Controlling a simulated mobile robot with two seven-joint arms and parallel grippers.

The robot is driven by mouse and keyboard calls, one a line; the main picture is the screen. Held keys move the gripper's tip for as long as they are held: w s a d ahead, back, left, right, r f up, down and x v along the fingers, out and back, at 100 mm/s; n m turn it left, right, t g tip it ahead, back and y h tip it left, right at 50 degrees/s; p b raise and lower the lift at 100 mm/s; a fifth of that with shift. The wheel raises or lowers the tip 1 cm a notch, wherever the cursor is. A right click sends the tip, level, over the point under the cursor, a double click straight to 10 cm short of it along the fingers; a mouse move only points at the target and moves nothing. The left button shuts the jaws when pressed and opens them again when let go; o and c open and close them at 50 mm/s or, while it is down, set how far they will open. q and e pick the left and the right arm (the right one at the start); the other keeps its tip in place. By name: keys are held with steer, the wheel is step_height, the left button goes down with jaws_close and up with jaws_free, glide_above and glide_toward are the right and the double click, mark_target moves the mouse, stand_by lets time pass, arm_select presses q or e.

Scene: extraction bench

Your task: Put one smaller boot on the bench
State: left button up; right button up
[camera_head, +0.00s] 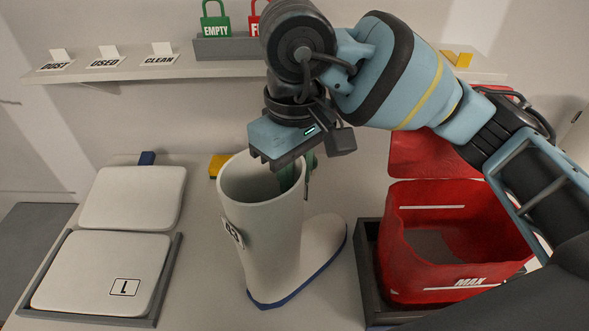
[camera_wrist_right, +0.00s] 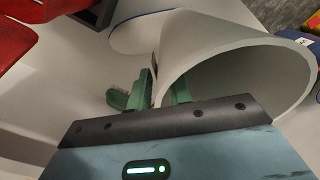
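A tall pale grey boot (camera_head: 262,235) with a blue sole edge is upright over the white bench top (camera_head: 205,262), toe pointing right. A small number tag (camera_head: 232,231) is on its shaft; I cannot read it surely. My right gripper (camera_head: 300,172) points down at the right side of the boot's open top. In the right wrist view its green fingers (camera_wrist_right: 160,95) straddle the wall of the boot (camera_wrist_right: 238,62), one inside and one outside, closed on it. I cannot tell whether the sole bears fully on the bench. My left gripper is out of view.
A red bin (camera_head: 455,282) marked MAX stands in a dark tray close right of the boot. A shelf (camera_head: 180,69) behind carries DUST, USED and CLEAN cards and padlock-shaped signs. A yellow block (camera_head: 218,165) lies behind the boot.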

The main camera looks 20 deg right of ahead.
steer(key=shift+o, duration=0.4)
steer(key=shift+r, duration=0.15)
step_height(320, 180, up, 12)
steer(key=shift+r, duration=0.1)
stand_by(0.4)
